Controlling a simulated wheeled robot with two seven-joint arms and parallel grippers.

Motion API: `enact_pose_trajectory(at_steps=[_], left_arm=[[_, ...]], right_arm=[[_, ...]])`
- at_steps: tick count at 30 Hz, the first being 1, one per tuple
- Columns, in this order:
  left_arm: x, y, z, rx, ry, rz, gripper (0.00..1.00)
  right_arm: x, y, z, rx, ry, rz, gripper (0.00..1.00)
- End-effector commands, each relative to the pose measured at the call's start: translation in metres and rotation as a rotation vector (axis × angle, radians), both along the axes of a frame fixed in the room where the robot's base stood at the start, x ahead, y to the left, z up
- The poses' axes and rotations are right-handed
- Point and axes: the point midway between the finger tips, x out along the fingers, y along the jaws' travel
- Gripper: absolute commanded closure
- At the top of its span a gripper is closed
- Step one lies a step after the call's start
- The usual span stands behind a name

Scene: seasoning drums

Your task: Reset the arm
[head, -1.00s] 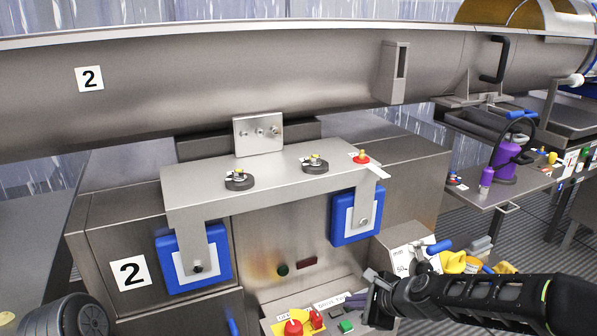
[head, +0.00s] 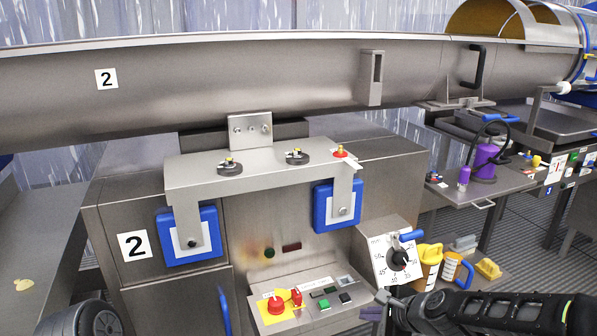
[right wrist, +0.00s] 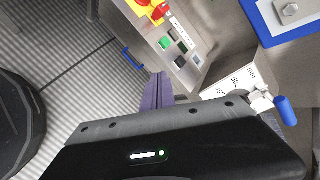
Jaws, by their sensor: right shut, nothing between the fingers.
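My right arm comes in from the lower right of the head view. Its gripper (head: 372,312) is low in the picture, in front of the control panel's right end. In the right wrist view, the purple fingers (right wrist: 156,92) are together with nothing between them, beside the control panel (right wrist: 180,48). My left gripper is not in view.
A control panel (head: 310,314) with a red knob (head: 275,304) and several buttons is left of my right gripper. A dial box (head: 396,250) with a blue handle stands behind it. Yellow-lidded containers (head: 428,266) are to the right. The big steel drum (head: 250,85) spans above.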

Motion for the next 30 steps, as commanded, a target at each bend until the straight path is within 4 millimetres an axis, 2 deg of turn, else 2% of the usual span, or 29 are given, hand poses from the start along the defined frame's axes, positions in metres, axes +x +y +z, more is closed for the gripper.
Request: enact_pose_trajectory(at_steps=[5, 7, 11, 14, 17, 20, 22, 24, 27, 30], left_arm=[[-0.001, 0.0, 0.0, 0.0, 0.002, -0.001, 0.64], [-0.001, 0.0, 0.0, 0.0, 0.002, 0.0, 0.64], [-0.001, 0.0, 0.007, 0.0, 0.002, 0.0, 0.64], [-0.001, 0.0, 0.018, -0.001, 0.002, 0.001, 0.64], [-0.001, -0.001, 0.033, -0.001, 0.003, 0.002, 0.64], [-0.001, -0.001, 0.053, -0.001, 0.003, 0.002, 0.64], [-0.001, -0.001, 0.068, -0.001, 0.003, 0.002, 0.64], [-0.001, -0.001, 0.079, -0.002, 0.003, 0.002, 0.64], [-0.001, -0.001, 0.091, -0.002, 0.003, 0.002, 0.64], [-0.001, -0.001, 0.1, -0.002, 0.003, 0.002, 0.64]], right_arm=[[0.0, -0.008, -0.006, -0.132, -0.078, 0.091, 1.0], [-0.003, -0.013, -0.018, -0.202, -0.104, 0.142, 1.0], [-0.018, -0.015, -0.048, -0.348, -0.137, 0.28, 1.0], [-0.042, -0.007, -0.081, -0.468, -0.153, 0.44, 1.0], [-0.079, 0.01, -0.118, -0.577, -0.161, 0.644, 1.0], [-0.137, 0.034, -0.154, -0.654, -0.161, 0.892, 1.0], [-0.185, 0.051, -0.173, -0.672, -0.153, 1.054, 1.0], [-0.228, 0.064, -0.186, -0.663, -0.133, 1.174, 1.0], [-0.276, 0.075, -0.195, -0.622, -0.083, 1.274, 1.0], [-0.305, 0.082, -0.197, -0.592, -0.046, 1.334, 1.0]])
